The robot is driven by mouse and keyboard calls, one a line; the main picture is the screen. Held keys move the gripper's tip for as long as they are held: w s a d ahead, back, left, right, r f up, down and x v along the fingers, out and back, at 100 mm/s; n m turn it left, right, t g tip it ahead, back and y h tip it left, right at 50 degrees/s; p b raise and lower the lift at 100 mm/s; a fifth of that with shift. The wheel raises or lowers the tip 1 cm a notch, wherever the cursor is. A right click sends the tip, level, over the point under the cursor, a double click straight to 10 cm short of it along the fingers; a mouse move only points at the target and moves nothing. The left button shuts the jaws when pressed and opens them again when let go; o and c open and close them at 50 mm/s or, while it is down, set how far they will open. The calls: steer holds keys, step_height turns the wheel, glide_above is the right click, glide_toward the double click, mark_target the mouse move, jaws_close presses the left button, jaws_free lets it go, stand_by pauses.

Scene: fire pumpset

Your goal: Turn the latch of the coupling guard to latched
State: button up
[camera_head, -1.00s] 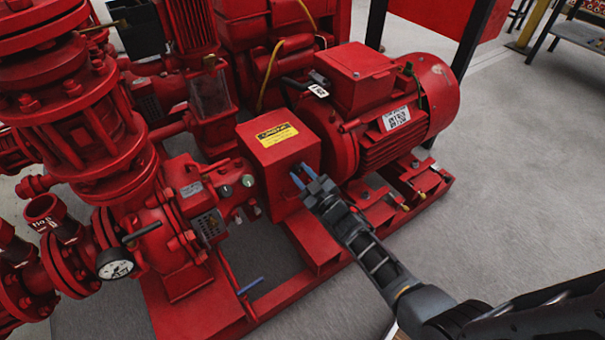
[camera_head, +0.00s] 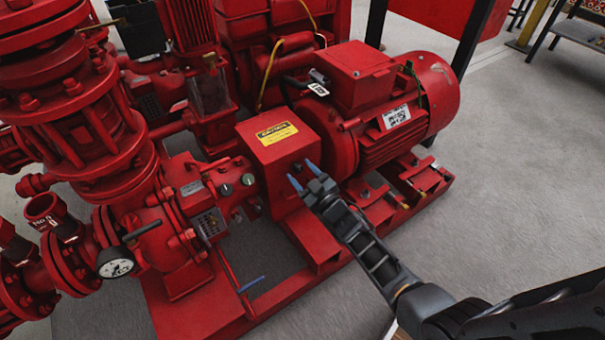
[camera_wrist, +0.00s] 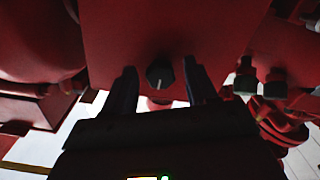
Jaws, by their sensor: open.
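The coupling guard (camera_head: 275,150) is a red box with a yellow warning label on top, between the pump and the motor. Its latch (camera_wrist: 160,73) is a small dark round knob with a pale line across it, low on the guard's face in the wrist view. The line stands close to upright there. My gripper (camera_head: 304,174) is open in front of the guard's near face, its blue fingertips apart. In the wrist view my gripper (camera_wrist: 161,85) has one finger on each side of the knob, with gaps between; I cannot tell the depth. In the head view the latch is hard to make out.
The red motor (camera_head: 390,105) stands right of the guard. The pump (camera_head: 175,225) with pipes and a pressure gauge (camera_head: 115,262) stands left. The red base frame (camera_head: 315,245) runs below. Open grey floor (camera_head: 510,200) lies to the right.

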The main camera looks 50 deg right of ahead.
steer(key=p+v, duration=0.1)
steer(key=v, duration=0.6)
steer(key=shift+s, duration=0.4)
steer(key=shift+a, duration=0.15)
steer(key=s+a+r+g+y, duration=0.1)
steer(key=s+a+r, duration=0.45)
steer(key=s, duration=0.25)
steer(key=s+a+r+y, duration=0.1)
steer(key=s+a+r, duration=0.45)
steer(key=s, duration=0.25)
steer(key=s+a+r+g+y, duration=0.1)
steer(key=s+a+r+y, duration=0.1)
steer(key=s+a+r, duration=0.5)
steer(key=s+a+r+p, duration=0.1)
steer(key=s+r+p, duration=0.2)
steer(key=r+p, duration=0.6)
steer(key=s+a+r+m+y+p, duration=0.1)
steer(key=s+a+r+p, duration=0.1)
steer(key=r+p, duration=0.8)
step_height(320, 180, up, 9)
steer(key=shift+s+f+g, duration=0.1)
steer(key=shift+s+g, duration=0.2)
steer(key=shift+s, duration=0.5)
